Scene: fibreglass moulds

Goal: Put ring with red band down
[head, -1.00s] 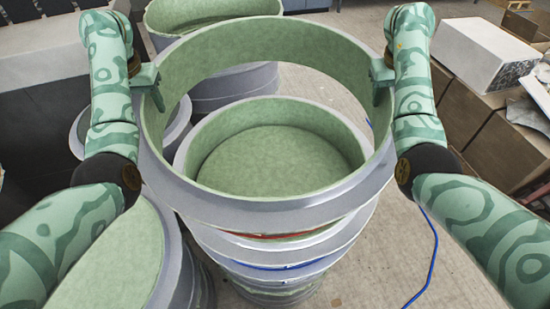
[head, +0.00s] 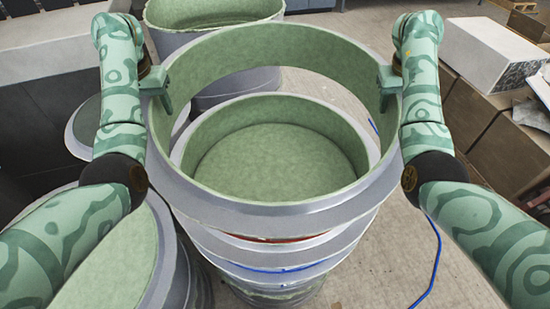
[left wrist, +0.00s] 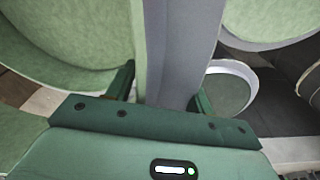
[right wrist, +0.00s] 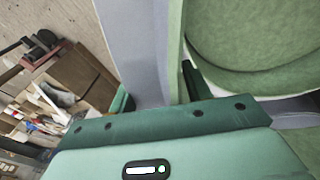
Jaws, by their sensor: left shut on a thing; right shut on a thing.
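A large open ring (head: 275,217), green inside and grey outside, is held level by both grippers. My left gripper (head: 163,88) is shut on its left wall, and my right gripper (head: 387,82) on its right wall. The wall (left wrist: 180,55) passes between the fingers in the left wrist view, and likewise (right wrist: 150,60) in the right. Below is a stack of grey moulds with a green-lined top mould (head: 275,155), seen through the ring. A red band (head: 285,240) shows just under the ring's front edge; I cannot tell which piece carries it. Any gap there is hidden.
A blue band (head: 270,270) circles the stack lower down. Other moulds stand at the left (head: 110,260) and behind (head: 210,15). Cardboard boxes (head: 500,140) and a white block (head: 490,50) are at the right. A blue cable (head: 435,265) lies on the floor.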

